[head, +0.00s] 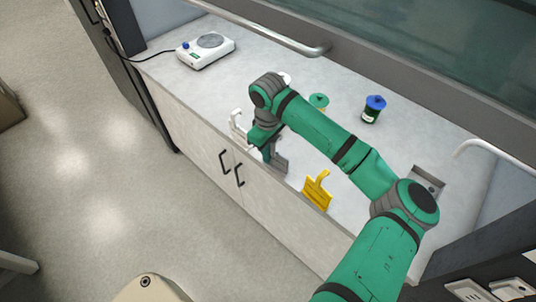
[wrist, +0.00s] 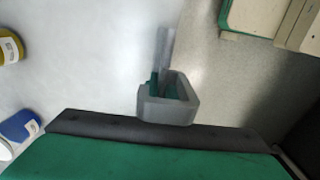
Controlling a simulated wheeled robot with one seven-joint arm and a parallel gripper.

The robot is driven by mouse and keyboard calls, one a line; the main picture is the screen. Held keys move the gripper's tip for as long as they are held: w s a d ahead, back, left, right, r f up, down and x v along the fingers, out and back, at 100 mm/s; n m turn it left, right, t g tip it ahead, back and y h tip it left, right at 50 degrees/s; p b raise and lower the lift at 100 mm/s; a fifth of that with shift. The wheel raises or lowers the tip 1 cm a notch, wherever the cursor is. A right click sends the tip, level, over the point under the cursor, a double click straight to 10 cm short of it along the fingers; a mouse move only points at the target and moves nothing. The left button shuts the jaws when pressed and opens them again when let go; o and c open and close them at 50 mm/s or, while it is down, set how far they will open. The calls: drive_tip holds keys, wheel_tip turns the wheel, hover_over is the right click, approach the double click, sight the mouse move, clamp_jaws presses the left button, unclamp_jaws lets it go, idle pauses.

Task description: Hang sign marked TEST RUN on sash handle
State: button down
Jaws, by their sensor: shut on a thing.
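My gripper (head: 266,140) is over the front edge of the counter, pointing down. In the wrist view, a grey block and a pale upright strip (wrist: 165,52) show in front of the gripper body. Left of my gripper is a white hooked piece (head: 238,124), partly hidden. The sash handle (head: 270,37) is a grey bar along the back, well apart from my gripper.
A white hotplate (head: 205,50) stands at the back left. A green-lidded jar (head: 318,101) and a blue-lidded jar (head: 374,109) stand behind my arm. A small sink (head: 428,180) with a white tap is at right.

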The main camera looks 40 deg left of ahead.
drive_tip(key=shift+d+f, duration=0.2)
drive_tip(key=shift+f, duration=0.15)
drive_tip(key=shift+s+a, duration=0.1)
drive_tip(key=shift+a, duration=0.1)
drive_tip(key=shift+s+f, duration=0.1)
drive_tip(key=shift+f, duration=0.15)
drive_tip(key=c, duration=1.9)
unclamp_jaws()
drive_tip(key=shift+d+r, duration=0.1)
drive_tip(key=r, duration=0.7)
drive_tip(key=shift+w, duration=0.25)
drive_tip(key=shift+s+r, duration=0.15)
drive_tip(key=shift+r, duration=0.05)
